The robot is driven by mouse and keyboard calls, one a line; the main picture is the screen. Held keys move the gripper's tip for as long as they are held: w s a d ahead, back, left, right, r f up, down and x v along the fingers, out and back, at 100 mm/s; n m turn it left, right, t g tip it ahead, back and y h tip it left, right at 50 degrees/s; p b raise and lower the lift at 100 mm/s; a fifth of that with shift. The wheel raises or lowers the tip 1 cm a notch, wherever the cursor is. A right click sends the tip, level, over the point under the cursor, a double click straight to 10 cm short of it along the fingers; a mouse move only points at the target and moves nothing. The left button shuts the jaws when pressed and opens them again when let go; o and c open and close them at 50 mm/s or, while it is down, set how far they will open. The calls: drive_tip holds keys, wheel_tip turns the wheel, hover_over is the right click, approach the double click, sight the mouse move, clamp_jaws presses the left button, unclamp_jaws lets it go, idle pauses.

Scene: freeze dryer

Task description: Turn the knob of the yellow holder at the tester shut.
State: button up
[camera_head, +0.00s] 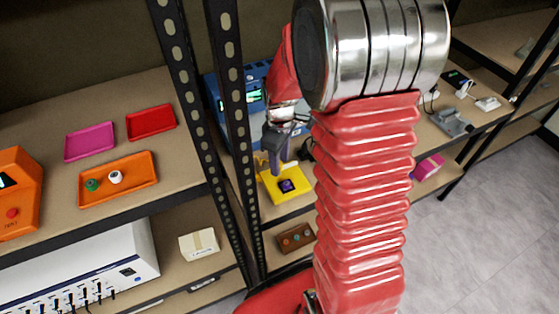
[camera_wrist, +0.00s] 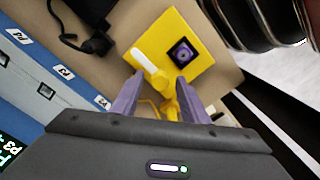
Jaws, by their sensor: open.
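The yellow holder (camera_head: 270,193) lies on the shelf board in front of the blue tester (camera_head: 257,75). In the wrist view the holder (camera_wrist: 197,70) is a flat yellow plate with a dark purple square piece (camera_wrist: 183,53) in it. A white bar (camera_wrist: 145,61) lies aslant near the plate's edge; it looks like the knob's handle. My gripper (camera_wrist: 159,80) is open, its two purple fingers apart at the holder's near edge, with the white bar just beyond the left fingertip. A small yellow part (camera_wrist: 169,98) shows between the fingers. I cannot tell whether either finger touches anything.
A dark upright post (camera_head: 236,100) stands just left of my gripper. A black adapter with a cable (camera_wrist: 92,40) lies beside the holder. The tester's labelled face (camera_wrist: 50,85) is at the left in the wrist view.

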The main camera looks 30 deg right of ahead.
drive_tip(key=shift+f, duration=0.15)
clamp_jaws()
idle(0.4)
